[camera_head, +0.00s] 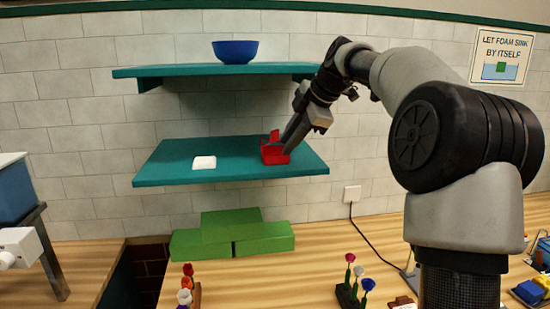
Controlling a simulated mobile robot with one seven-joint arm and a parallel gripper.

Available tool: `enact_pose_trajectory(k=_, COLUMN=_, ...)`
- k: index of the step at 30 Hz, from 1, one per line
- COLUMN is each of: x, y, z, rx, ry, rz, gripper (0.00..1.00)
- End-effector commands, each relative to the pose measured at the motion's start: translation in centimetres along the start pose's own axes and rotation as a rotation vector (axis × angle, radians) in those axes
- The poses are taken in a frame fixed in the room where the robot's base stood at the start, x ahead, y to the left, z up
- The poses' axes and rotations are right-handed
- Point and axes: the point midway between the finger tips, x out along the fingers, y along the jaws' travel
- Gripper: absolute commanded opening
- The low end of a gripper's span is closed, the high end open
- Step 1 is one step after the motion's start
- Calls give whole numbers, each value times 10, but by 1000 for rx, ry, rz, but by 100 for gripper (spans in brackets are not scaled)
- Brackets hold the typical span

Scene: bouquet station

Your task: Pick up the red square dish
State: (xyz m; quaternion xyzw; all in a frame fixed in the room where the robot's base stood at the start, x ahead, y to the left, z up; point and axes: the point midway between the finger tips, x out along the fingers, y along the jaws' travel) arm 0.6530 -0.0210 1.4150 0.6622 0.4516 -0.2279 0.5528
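The red square dish (270,155) is on the right part of the lower teal shelf (230,172). One red part of it stands up at its back. My gripper (287,143) reaches down and left from the upper right, with its dark fingers at the dish. The fingers overlap the dish's right side and hide part of it. I cannot tell whether the fingers are inside it, touching it or closed on its wall.
A white square dish (204,162) lies left on the same shelf. Green blocks (232,234) are stacked below on the wooden counter. Flowers (356,280) stand in front.

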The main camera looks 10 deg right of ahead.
Motion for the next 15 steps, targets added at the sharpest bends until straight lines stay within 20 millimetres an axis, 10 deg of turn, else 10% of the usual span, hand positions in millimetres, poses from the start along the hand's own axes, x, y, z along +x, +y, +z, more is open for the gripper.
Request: enact_pose_trajectory(k=15, x=49, y=0, z=0, rx=0, ry=1, rz=-1, gripper=20)
